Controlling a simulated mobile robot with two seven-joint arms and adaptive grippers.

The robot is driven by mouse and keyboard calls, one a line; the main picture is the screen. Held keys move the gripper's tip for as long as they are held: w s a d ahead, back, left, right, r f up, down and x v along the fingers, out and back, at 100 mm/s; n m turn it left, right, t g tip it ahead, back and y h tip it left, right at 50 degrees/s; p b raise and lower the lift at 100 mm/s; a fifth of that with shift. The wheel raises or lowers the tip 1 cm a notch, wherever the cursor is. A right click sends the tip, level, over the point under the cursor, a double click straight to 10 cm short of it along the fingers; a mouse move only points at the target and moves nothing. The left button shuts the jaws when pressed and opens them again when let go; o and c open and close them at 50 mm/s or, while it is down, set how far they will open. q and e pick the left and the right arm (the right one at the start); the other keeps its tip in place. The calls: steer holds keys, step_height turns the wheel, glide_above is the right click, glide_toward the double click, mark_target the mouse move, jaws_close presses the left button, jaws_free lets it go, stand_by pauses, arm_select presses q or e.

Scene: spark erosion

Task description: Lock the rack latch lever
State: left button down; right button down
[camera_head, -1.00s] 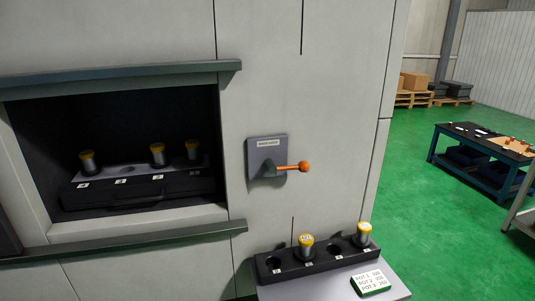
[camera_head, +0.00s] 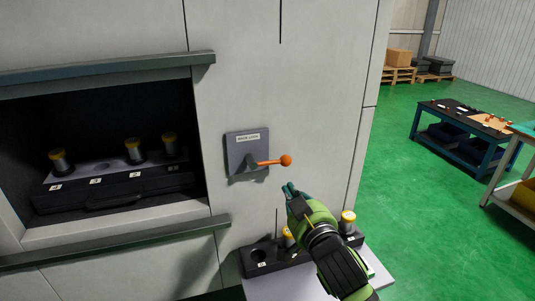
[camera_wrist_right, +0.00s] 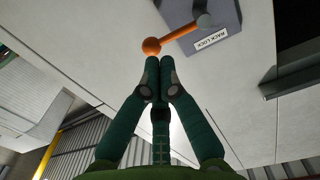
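The rack latch lever (camera_head: 270,162) is an orange rod with a ball knob. It points right, nearly level, from a grey plate (camera_head: 240,142) labelled RACK LOCK on the machine wall. My right gripper (camera_head: 288,188) is below the knob in the head view. In the right wrist view its fingertips (camera_wrist_right: 160,66) are together with nothing visible between them. The knob (camera_wrist_right: 151,46) shows just past the fingertips; I cannot tell whether they touch. The rack (camera_head: 120,189), with several yellow-topped holders, sits inside the dark opening at left. My left gripper is not in view.
A ledge below the lever bears a black holder block (camera_head: 262,256) with yellow-topped pieces, partly hidden by my right arm. Rails (camera_head: 110,67) stick out above and below the opening. A blue workbench (camera_head: 460,140) stands at right on clear green floor.

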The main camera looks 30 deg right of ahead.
step_height(320, 180, up, 7)
steer(key=t, duration=0.2)
steer(key=shift+f, duration=0.2)
steer(key=p+x, duration=0.4)
steer(key=x, duration=0.5)
step_height(320, 180, down, 4)
steer(key=shift+r+p, duration=0.1)
steer(key=shift+p, duration=0.25)
steer(key=shift+d+f+m+h+b, duration=0.25)
steer(key=shift+f+m, duration=0.2)
steer(key=shift+m, duration=0.65)
